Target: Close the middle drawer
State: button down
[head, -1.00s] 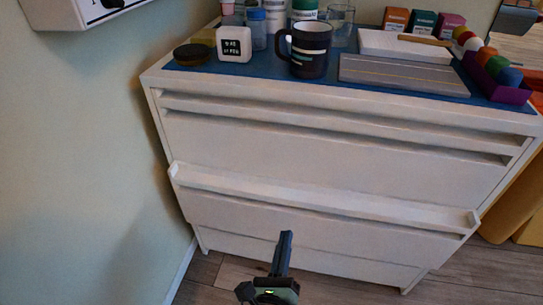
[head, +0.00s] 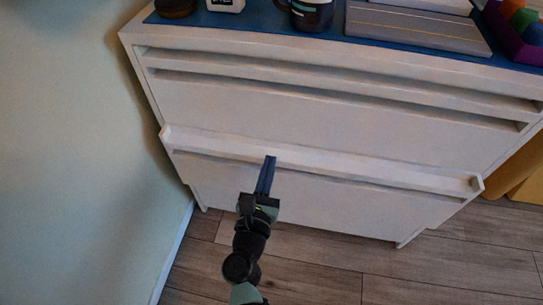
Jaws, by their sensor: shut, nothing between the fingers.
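The white chest of drawers (head: 330,110) fills the middle of the head view. A drawer (head: 400,176) low on the chest sticks out past the panel above it, with its pale top edge running across the full width. I take it to be the middle drawer. My gripper (head: 269,160) is shut and empty, and its dark fingers point up the picture across this drawer's front. Their tips overlap the drawer's top edge left of centre. I cannot tell whether they touch it. The drawer's inside is not visible.
A blue mat (head: 375,37) on the chest top carries a dark mug (head: 311,14), a grey board (head: 415,27) and a purple tray (head: 519,45) of coloured pieces. A wall (head: 65,130) stands close on the left. Wooden floor (head: 400,275) is clear in front.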

aim_at(275, 145)
jog(key=shift+x, duration=1.6)
jog(key=b+x, duration=0.1)
jog(key=x, duration=0.3)
jog(key=shift+w+f+b, duration=0.1)
jog(key=shift+f+b, duration=0.05)
jog(key=shift+b, duration=0.25)
jog(key=shift+w+d+r, duration=0.1)
jog(key=shift+w+r, duration=0.15)
jog(key=shift+r, duration=0.05)
